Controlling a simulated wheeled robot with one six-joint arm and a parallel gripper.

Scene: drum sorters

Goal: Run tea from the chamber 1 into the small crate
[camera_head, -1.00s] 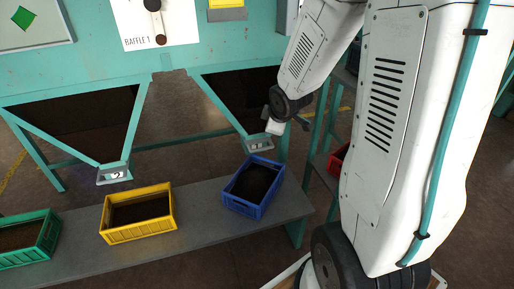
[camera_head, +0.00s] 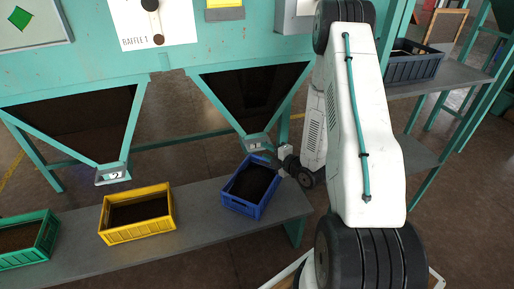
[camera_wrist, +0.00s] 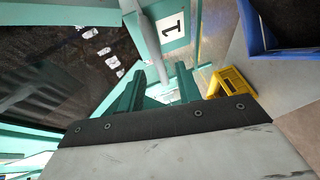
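Chamber 1 is the right teal hopper, a dark funnel (camera_head: 250,95) ending in a spout marked 1 (camera_head: 256,146). A blue crate (camera_head: 238,207) with dark contents sits on the bench below and beside that spout. No crate is marked as small. My gripper (camera_head: 281,163) is just right of the spout, close to the blue crate's far right corner. In the wrist view my gripper's two teal fingers (camera_wrist: 163,85) are apart. A grey bar runs down toward the space between them, near the 1 label (camera_wrist: 171,27); I cannot tell whether they touch it.
A yellow crate (camera_head: 140,233) and a green crate (camera_head: 47,240) stand farther left on the grey bench (camera_head: 200,240). The second hopper's spout (camera_head: 113,175) is marked 2. A Baffle 1 panel (camera_head: 165,30) is above. A dark crate (camera_head: 412,72) stands on the right shelf.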

